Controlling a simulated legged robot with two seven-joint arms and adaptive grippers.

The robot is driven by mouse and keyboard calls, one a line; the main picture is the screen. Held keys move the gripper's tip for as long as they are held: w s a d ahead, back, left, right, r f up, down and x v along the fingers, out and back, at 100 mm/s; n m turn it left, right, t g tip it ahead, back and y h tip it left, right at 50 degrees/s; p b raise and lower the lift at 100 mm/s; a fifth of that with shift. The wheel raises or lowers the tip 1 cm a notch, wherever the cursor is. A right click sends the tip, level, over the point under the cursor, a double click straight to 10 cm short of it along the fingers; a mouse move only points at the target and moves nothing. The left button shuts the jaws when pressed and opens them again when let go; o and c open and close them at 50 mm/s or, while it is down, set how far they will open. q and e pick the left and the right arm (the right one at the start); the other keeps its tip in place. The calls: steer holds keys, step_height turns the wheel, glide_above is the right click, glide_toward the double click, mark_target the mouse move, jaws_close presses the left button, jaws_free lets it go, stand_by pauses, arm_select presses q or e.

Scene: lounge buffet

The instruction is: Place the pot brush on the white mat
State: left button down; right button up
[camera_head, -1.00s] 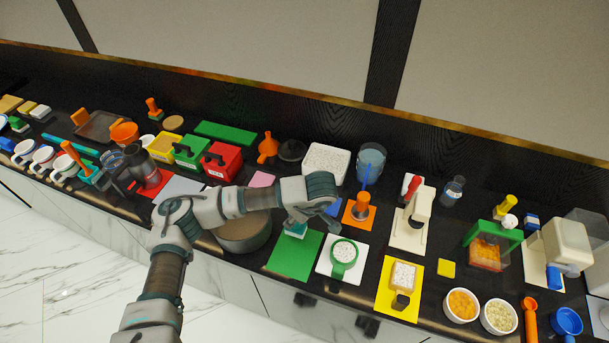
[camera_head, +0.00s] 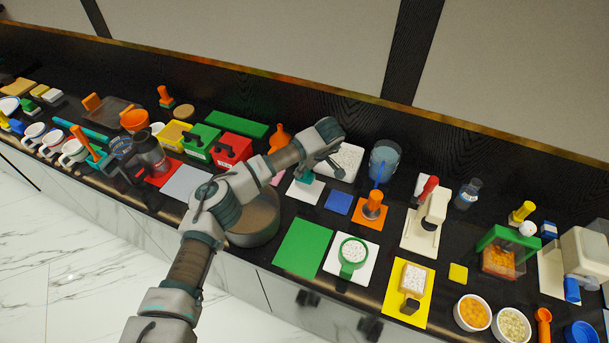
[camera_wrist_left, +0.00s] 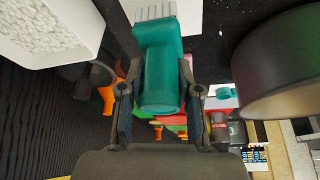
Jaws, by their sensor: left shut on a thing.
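The pot brush (camera_wrist_left: 160,70) is teal with pale bristles and fills the middle of the left wrist view. My left gripper (camera_wrist_left: 158,88) is shut on its teal body, one finger on each side. In the head view, my left gripper (camera_head: 308,168) holds the pot brush (camera_head: 305,177) over the small white mat (camera_head: 311,194), left of a blue mat. The bristle end is low over the mat; I cannot tell whether it touches. The gripper partly hides the brush. My right gripper is not in view.
A large round pot (camera_head: 254,224) stands at front left, with a bare green mat (camera_head: 303,248) to its right. A white container of pale grains (camera_head: 347,160) stands just behind the gripper. The blue mat (camera_head: 338,202) is bare. A red box (camera_head: 232,150) is behind left.

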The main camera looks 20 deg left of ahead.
mark_target(304, 175)
arm_select(q)
step_height(304, 175, down, 3)
steer(key=shift+s+r, duration=0.1)
steer(key=shift+d+f, duration=0.1)
steer(key=shift+f, duration=0.15)
steer(key=shift+d, duration=0.25)
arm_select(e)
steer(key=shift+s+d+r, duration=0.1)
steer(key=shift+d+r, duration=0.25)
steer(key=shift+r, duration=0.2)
arm_select(q)
steer(key=c, duration=0.8)
jaws_free()
steer(key=shift+a, duration=0.15)
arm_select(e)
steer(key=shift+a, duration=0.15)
arm_select(q)
steer(key=shift+a, duration=0.1)
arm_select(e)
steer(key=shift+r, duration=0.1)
